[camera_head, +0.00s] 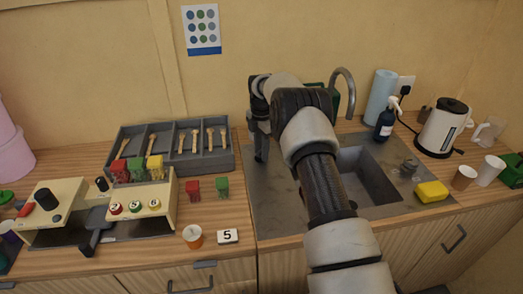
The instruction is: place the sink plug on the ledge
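A small dark grey round piece (409,166), which looks like the sink plug, sits on the steel surface to the right of the sink basin (372,180). My gripper (261,152) points down above the left part of the steel sink top (270,205), well to the left of that piece. Its fingers are seen edge-on, so I cannot tell whether it is open or holds anything. The ledge is not clear to me; the flat steel border around the basin is the nearest likeness. My arm hides part of the basin and the sink's middle.
The tap (345,88) rises behind the basin. A blue roll (381,95), spray bottle (385,124), kettle (440,128), yellow sponge (431,191) and cups (464,177) crowd the right. A grey divided tray (216,160) and a cream stand (157,205) fill the left counter.

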